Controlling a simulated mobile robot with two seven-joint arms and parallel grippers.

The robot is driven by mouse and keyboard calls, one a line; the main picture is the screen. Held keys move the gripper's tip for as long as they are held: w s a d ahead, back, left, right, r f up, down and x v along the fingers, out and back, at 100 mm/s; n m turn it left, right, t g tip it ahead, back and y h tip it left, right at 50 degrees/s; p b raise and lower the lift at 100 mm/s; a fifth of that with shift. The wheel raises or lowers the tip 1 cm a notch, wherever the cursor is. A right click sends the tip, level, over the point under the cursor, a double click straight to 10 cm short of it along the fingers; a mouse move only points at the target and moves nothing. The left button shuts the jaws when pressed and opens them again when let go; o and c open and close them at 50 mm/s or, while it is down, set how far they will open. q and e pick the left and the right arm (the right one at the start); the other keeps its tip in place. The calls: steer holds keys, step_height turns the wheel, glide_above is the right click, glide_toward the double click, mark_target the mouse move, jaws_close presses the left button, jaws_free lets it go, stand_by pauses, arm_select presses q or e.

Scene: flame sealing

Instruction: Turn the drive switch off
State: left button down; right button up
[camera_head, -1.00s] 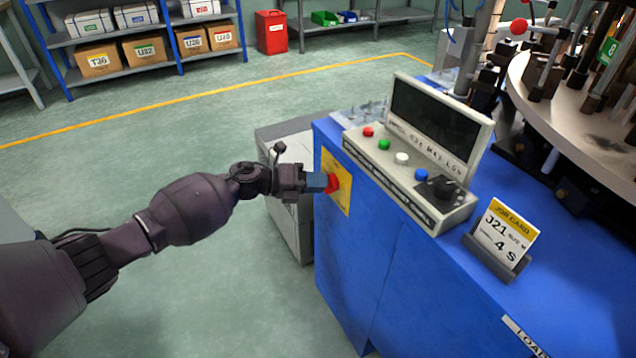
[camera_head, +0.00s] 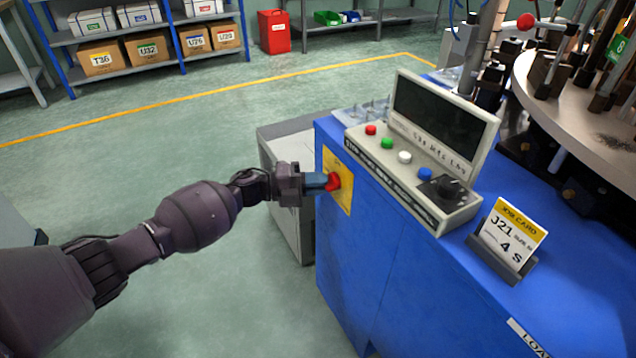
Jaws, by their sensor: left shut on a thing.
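The drive switch (camera_head: 334,181) is a red knob on a yellow plate (camera_head: 343,196) on the left side of the blue machine cabinet (camera_head: 362,262). My left gripper (camera_head: 327,182) reaches it from the left, with its blue-grey fingers at the knob. It is shut on the red knob, and the fingers cover part of it. The knob's exact angle is hard to read. My right gripper is not in view.
A control box (camera_head: 415,178) with coloured buttons, a black dial and a dark screen stands on the cabinet. A job card (camera_head: 509,235) stands in a holder beside it. A round machine table (camera_head: 590,120) is at right. The floor at left is clear.

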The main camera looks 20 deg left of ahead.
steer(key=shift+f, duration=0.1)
arm_select(q)
steer(key=c, duration=1.2)
jaws_free()
steer(key=shift+o, duration=0.2)
steer(key=p+v, duration=0.1)
steer(key=v, duration=0.9)
steer(key=shift+s+a, duration=0.2)
steer(key=shift+a, duration=0.15)
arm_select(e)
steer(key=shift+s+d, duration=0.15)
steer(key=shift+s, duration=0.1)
